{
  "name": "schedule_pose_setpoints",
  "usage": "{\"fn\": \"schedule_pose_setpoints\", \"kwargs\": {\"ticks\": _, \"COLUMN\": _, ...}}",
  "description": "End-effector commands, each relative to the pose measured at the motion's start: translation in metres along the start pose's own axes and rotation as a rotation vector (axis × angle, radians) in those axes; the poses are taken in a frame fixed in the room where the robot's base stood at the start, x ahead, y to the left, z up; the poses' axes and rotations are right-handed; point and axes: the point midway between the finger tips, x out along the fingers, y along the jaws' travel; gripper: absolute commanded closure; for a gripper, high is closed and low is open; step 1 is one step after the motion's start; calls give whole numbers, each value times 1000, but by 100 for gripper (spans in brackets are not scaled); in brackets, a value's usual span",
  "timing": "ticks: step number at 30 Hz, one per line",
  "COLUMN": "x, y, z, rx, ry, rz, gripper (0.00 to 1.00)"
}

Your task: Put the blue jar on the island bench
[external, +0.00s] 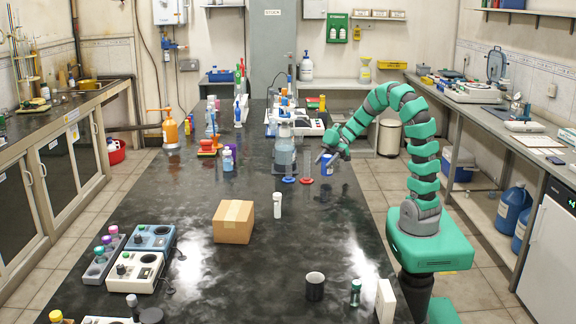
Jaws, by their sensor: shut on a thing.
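The island bench (265,275) is the long black glossy top running down the middle of the external view. A small blue jar (326,171) shows directly under my gripper (326,159), near the bench's right side towards the back. My gripper points down and is shut on the blue jar; its fingers partly cover the jar's upper part. I cannot tell whether the jar's base touches the bench top or hangs just above it.
Close left of the jar stand a large clear bottle (285,150) and a cylinder with a red base (306,166). A cardboard box (234,222) and a white tube (277,205) stand nearer. A dark mug (315,286) is at the front. Bare bench lies between them.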

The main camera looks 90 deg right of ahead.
Motion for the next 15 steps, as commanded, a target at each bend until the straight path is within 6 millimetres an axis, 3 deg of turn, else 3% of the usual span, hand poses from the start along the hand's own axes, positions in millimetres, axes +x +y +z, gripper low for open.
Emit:
{"fn": "schedule_pose_setpoints", "kwargs": {"ticks": 5, "x": 11, "y": 0, "z": 22, "rx": -1, "ry": 1, "rz": 0, "gripper": 79}}
{"fn": "schedule_pose_setpoints", "kwargs": {"ticks": 15, "x": 11, "y": 0, "z": 23, "rx": -1, "ry": -1, "rz": 0, "gripper": 79}}
